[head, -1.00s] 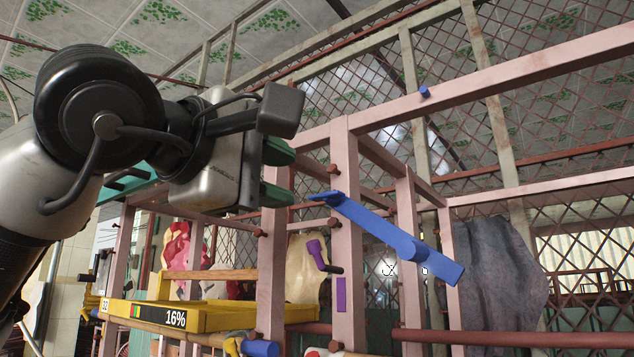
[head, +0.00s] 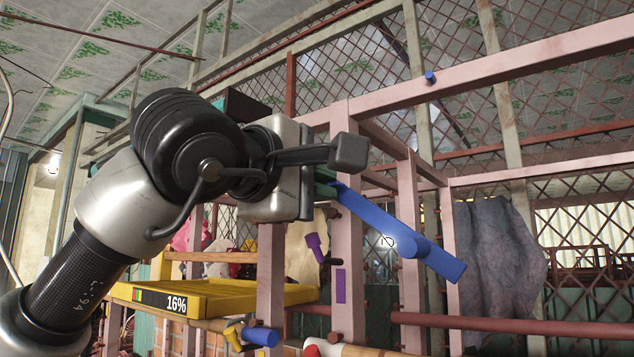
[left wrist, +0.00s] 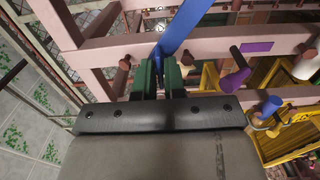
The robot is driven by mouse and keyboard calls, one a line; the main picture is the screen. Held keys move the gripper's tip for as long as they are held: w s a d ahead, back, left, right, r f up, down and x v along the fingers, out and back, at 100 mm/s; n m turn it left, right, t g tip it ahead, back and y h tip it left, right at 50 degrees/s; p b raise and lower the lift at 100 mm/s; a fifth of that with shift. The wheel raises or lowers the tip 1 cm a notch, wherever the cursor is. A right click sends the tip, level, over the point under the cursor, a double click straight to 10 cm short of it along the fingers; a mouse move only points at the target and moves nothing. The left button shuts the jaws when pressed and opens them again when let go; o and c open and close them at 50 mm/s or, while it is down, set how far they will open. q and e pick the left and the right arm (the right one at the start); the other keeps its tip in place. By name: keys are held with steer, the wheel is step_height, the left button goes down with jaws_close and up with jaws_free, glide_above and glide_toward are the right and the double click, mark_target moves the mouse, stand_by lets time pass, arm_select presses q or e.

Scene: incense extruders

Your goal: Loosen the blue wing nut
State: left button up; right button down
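The blue wing nut is a long blue bar (head: 375,216) with a round hub near its middle. It slopes down to the right in front of the pink frame. It also shows in the left wrist view (left wrist: 178,28), running up from between the fingertips. My left gripper (head: 326,188) is at the bar's upper left end. In the left wrist view its green fingers (left wrist: 159,75) are close together with the bar's narrow end between them, and they look shut on it. In the head view the palm hides most of the fingers. My right gripper is out of view.
Pink posts and beams (head: 346,255) stand close around the bar. A purple crank (head: 314,246), a yellow tray (head: 215,300) and a blue cylinder (head: 261,337) are lower left. A small blue knob (head: 430,77) sits on the upper beam. A grey cloth hangs (head: 497,245) at right.

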arm_select(q)
steer(key=shift+f, duration=0.1)
jaws_close()
steer(key=shift+n+b, duration=0.4)
steer(key=shift+n, duration=0.1)
steer(key=shift+f+n+b, duration=0.1)
steer(key=shift+n+b, duration=0.7)
steer(key=shift+n, duration=0.2)
steer(key=n+b, duration=0.3)
steer(key=n, duration=0.2)
steer(key=n+b, duration=0.3)
steer(key=n, duration=0.3)
steer(key=shift+n, duration=0.4)
steer(key=shift+n+b, duration=0.95)
steer(key=shift+n, duration=1.25)
